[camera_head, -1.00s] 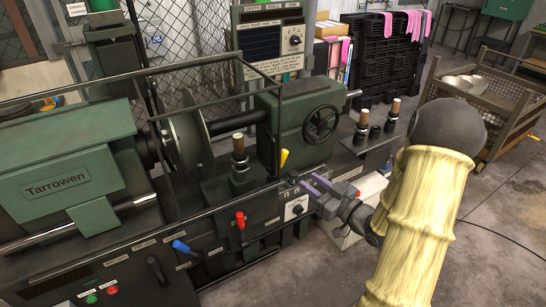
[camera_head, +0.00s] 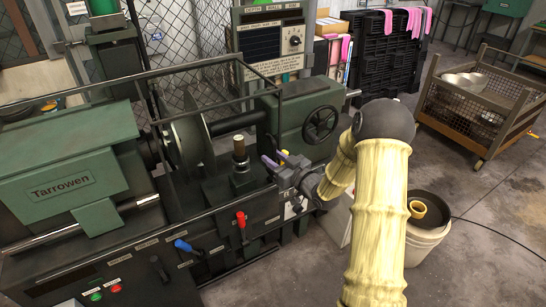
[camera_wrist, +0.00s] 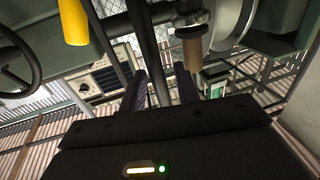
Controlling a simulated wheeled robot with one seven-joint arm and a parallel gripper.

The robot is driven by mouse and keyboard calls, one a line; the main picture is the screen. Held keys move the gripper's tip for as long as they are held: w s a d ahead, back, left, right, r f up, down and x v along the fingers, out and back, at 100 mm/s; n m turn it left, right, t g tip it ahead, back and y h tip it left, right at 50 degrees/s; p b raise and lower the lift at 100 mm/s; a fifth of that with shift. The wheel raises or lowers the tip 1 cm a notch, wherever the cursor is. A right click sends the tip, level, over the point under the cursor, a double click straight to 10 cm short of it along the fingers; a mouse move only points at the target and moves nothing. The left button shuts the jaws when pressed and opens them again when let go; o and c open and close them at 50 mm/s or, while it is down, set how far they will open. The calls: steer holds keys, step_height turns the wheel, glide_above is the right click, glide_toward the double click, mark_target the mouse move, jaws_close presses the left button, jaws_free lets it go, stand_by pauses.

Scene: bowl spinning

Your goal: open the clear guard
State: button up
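The clear guard (camera_head: 197,65) shows as a dark bar frame around the spinning disc of the green machine. Its panels are too clear to see well. It looks closed, with its right front post coming down near my gripper. My gripper (camera_head: 275,157) is at the machine's front, beside that post, with its purple fingers pointing toward the machine. In the wrist view the fingers (camera_wrist: 161,88) stand apart, and a dark bar (camera_wrist: 143,40) appears between them or just beyond. I cannot tell whether they touch it. Nothing is visibly gripped.
A yellow handle (camera_wrist: 72,22) and a handwheel (camera_head: 320,124) are close to my gripper. A tool post (camera_head: 240,160) stands to its left. Red (camera_head: 241,220) and blue (camera_head: 184,246) levers are on the front panel. A white bucket (camera_head: 425,240) stands on the floor at right.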

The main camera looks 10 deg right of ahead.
steer(key=shift+w, duration=0.1)
steer(key=shift+a, duration=0.1)
jaws_close()
steer(key=shift+a, duration=0.1)
